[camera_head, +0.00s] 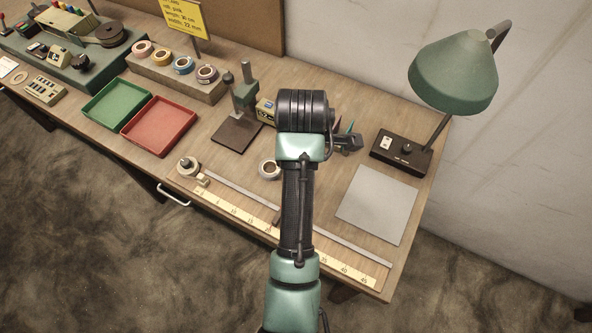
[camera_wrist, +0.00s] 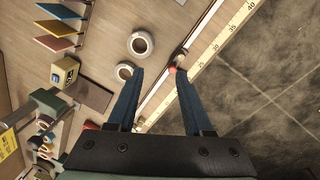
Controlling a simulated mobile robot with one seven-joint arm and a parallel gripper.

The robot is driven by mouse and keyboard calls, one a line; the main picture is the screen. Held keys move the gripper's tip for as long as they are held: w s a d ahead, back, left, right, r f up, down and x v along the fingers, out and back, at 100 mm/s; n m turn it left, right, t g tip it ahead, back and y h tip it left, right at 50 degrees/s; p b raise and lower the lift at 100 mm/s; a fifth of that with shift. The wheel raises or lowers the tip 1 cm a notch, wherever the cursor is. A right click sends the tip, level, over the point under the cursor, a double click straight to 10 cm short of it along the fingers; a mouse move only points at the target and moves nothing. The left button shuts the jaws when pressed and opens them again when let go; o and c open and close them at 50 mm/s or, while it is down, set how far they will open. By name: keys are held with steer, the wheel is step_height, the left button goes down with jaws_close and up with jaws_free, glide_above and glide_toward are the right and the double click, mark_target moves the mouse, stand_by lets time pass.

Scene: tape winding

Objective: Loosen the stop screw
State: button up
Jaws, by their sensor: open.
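In the wrist view, the stop (camera_wrist: 181,56) is a small block on the metal rail (camera_wrist: 157,98) beside the ruler. A small reddish part, which looks like the stop screw (camera_wrist: 173,69), shows at its near left side, close to the right fingertip. My gripper (camera_wrist: 160,71) is open, with its two blue fingers apart and pointing at the rail. The right fingertip overlaps the stop's edge in the picture; I cannot tell whether they touch. In the head view my arm hides the middle of the rail (camera_head: 240,192) and my fingers.
The ruler (camera_head: 225,206) runs along the table's front edge. A grey mat (camera_head: 378,205) and a green lamp (camera_head: 455,72) are on the right. Green (camera_head: 92,115) and red (camera_head: 132,143) trays stand left.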

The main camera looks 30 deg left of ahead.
steer(key=shift+n+g+h, duration=0.3)
steer(key=shift+n+g, duration=0.4)
steer(key=s+f, duration=0.1)
steer(key=f, duration=0.3)
steer(key=s+f, duration=0.1)
steer(key=f, duration=0.3)
steer(key=f+b, duration=0.1)
steer(key=f, duration=0.3)
steer(key=shift+s+d+f, duration=0.15)
steer(key=shift+s+d, duration=0.05)
steer(key=shift+s, duration=0.2)
steer(key=shift+c, duration=0.2)
jaws_close()
